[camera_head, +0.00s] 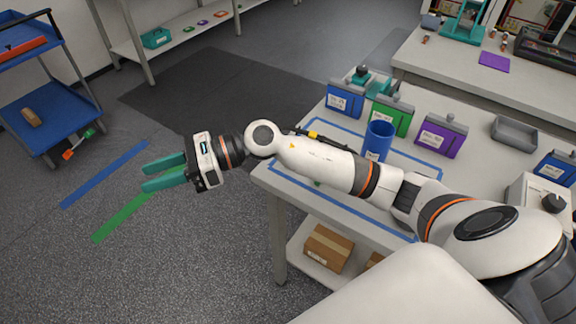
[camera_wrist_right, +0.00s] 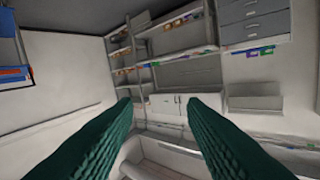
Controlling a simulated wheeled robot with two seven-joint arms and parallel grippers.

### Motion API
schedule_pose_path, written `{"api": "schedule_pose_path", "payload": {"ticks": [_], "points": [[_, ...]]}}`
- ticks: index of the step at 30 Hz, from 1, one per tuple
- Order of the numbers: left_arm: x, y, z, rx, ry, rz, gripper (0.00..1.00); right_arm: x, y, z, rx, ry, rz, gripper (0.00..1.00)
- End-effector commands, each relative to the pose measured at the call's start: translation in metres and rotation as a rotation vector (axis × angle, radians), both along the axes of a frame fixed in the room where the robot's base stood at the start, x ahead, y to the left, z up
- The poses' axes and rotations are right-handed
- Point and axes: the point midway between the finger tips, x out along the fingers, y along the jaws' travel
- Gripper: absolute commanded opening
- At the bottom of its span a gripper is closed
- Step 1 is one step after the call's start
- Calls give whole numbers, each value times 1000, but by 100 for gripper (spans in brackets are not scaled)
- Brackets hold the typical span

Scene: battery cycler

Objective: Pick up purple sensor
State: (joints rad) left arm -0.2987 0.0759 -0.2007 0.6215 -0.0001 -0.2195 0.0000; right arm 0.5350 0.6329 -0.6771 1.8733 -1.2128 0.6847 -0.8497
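A purple upright box-like unit (camera_head: 440,136) with a white label stands on the near workbench, right of the blue cup. I cannot tell whether it is the purple sensor. My right gripper (camera_head: 150,176) extends left past the bench edge over open floor, far from both purple things. Its teal fingers are apart and nothing is between them. The right wrist view shows the open fingers (camera_wrist_right: 158,108) with distant shelves beyond. My left gripper is not in view.
The bench (camera_head: 478,170) also holds a blue cup (camera_head: 377,140), a blue unit (camera_head: 345,98), a green unit (camera_head: 391,116) and a grey tray (camera_head: 513,131). A blue cart (camera_head: 38,108) stands at far left. A purple mat (camera_head: 494,61) lies on the back bench.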

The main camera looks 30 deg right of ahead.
Motion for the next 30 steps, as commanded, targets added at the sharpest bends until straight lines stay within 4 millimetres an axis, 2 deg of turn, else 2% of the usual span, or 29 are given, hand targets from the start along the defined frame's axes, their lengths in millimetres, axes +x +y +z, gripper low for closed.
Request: {"api": "schedule_pose_path", "payload": {"ticks": [1,2,4,7,9,12,15,18,20,27,30], "points": [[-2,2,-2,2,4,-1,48,0,-12,-13,-200,-134,83,38],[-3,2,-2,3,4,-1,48,1,-22,-23,-317,-195,134,38],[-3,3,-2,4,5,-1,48,9,-57,-46,-586,-298,240,38],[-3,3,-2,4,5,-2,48,24,-125,-65,-931,-356,364,38],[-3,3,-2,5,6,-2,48,32,-173,-67,-1127,-348,434,38],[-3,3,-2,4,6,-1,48,37,-230,-60,-1333,-304,506,38],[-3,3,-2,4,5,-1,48,37,-266,-51,-1456,-254,552,38],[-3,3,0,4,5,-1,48,35,-284,-49,-1510,-222,576,38],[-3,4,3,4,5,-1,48,34,-287,-55,-1522,-213,582,38],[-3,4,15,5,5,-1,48,34,-287,-96,-1519,-212,583,38],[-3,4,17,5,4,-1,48,34,-287,-108,-1520,-214,582,38]]}}
